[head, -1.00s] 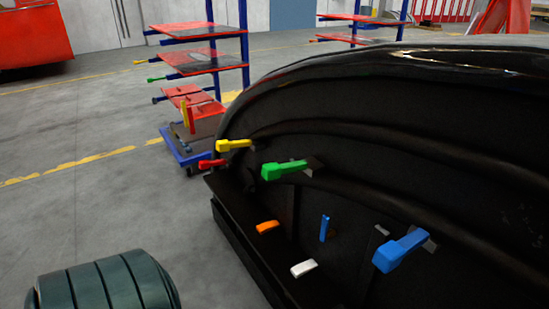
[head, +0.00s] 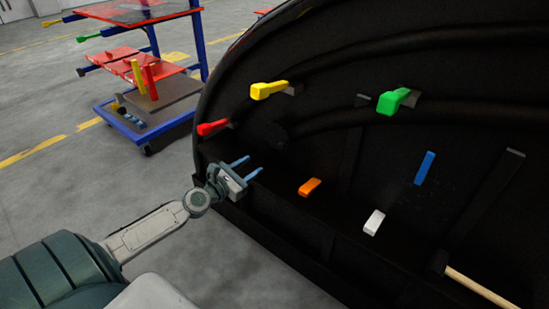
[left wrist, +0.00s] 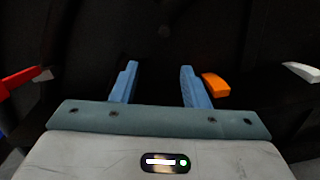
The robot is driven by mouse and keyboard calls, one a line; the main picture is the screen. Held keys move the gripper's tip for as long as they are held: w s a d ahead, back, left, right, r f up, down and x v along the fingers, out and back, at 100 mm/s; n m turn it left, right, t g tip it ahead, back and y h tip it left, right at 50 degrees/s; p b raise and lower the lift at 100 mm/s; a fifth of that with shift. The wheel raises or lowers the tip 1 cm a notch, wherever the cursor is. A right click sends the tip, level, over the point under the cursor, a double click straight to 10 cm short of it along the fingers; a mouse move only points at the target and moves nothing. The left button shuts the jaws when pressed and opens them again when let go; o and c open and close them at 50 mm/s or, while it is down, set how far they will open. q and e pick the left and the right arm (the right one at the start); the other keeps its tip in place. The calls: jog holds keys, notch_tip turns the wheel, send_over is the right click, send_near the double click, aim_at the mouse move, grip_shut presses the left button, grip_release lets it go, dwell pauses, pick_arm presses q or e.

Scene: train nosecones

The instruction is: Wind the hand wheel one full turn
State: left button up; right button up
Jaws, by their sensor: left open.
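My left gripper (head: 254,165) is open and empty at the left edge of the black nosecone (head: 330,75), below a red lever (head: 213,127). In the left wrist view its two blue fingers (left wrist: 159,72) are apart, with nothing between them. An orange handle (head: 310,187) is to the right of the fingers; it also shows in the left wrist view (left wrist: 215,84). I cannot make out a hand wheel clearly against the dark shell. My right gripper is not in view.
The shell also bears a yellow lever (head: 268,90), a green lever (head: 392,101), a white handle (head: 374,222) and a blue handle (head: 425,168). A wooden shaft (head: 480,287) is at lower right. A blue-framed cart (head: 155,125) stands behind left. The grey floor between is clear.

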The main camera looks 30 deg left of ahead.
pick_arm(q)
jog(key=r, duration=0.1)
jog(key=p, duration=0.3)
send_near(280, 146)
jog(key=w, duration=0.4)
jog(key=w+d, duration=0.1)
jog(key=w, duration=0.1)
jog(key=shift+w+f+n, duration=0.1)
jog(key=shift+w+n, duration=0.2)
jog(key=shift+w+d, duration=0.1)
jog(key=shift+w, duration=0.6)
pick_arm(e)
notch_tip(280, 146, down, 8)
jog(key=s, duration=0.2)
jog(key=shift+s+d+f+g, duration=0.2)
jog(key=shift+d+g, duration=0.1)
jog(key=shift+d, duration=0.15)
pick_arm(q)
grip_shut()
